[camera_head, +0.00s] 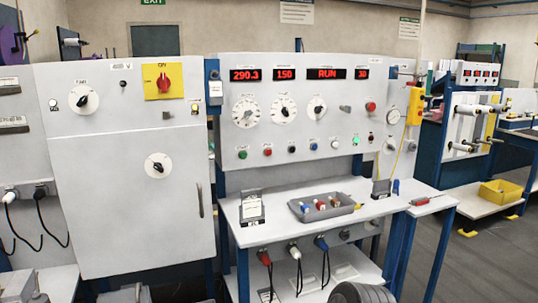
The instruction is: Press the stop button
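The grey control panel (233,110) stands behind a white bench in the middle. In its lower button row are a green button (242,154), a red button (267,152) and several others, one of them a lit green one (356,141). A larger red button (370,106) sits higher at the right. The labels are too small to read, so I cannot tell which red one is marked stop. The red displays (326,74) read 290.3, 150, RUN and 30. Neither of my grippers shows clearly in this view.
The bench (290,230) below the panel holds a grey tray (326,206) with colored plugs and a card stand (252,208). A large cabinet (110,210) with a red-on-yellow switch (163,83) stands left. A yellow bin (500,191) is at right. A dark ribbed thing (360,292) shows at the bottom edge.

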